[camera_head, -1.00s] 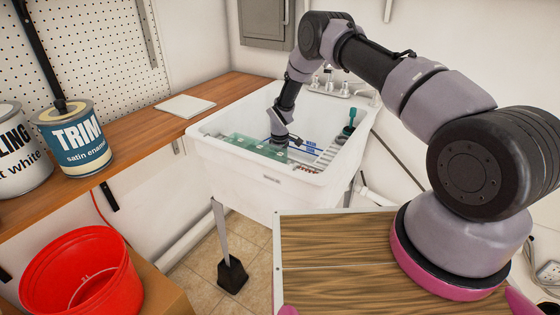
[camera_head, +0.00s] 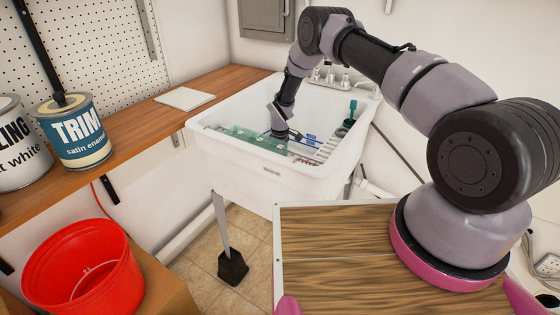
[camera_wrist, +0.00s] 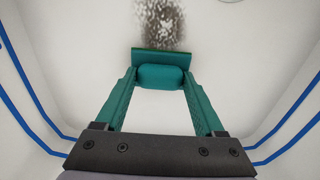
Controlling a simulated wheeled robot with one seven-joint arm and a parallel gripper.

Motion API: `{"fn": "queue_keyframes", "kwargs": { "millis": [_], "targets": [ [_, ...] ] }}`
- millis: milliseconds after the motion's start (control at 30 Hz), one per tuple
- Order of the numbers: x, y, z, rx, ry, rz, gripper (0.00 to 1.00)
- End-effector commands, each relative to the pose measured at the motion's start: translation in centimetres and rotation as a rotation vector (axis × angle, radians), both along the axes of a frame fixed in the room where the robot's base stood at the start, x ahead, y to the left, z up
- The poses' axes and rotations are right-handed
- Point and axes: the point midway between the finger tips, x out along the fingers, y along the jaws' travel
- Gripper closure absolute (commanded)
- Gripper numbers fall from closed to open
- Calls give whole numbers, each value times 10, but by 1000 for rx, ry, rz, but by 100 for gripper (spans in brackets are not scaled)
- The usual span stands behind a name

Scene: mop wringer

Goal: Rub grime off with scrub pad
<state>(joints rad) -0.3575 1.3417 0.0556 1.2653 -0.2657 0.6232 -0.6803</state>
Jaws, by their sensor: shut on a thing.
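My gripper (camera_wrist: 162,77) is shut on the scrub pad (camera_wrist: 161,73), a teal block with a darker green front edge, held between the teal fingers. A dark, speckled grime patch (camera_wrist: 160,22) lies on the white surface just beyond the pad, at the top of the wrist view. The pad's front edge meets the patch's near end in the picture; I cannot tell whether the pad touches the surface. In the head view my arm reaches down into the white sink (camera_head: 270,180); the pad and the grime cannot be made out there.
A green tray-like piece (camera_head: 255,140) spans the sink's left part. A teal-handled item (camera_head: 350,112) stands at its right. Blue lines (camera_wrist: 35,100) run along the basin walls. A wooden counter (camera_head: 140,125) with paint cans (camera_head: 75,130) adjoins it; a red bucket (camera_head: 85,270) stands front left.

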Motion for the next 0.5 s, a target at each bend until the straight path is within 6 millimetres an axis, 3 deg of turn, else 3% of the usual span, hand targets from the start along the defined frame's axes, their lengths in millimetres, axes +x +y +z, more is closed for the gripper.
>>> {"fn": "queue_keyframes", "kwargs": {
  "millis": [500],
  "targets": [
    [0, 0, -8, 0, 0, 0, 91]
  ]
}}
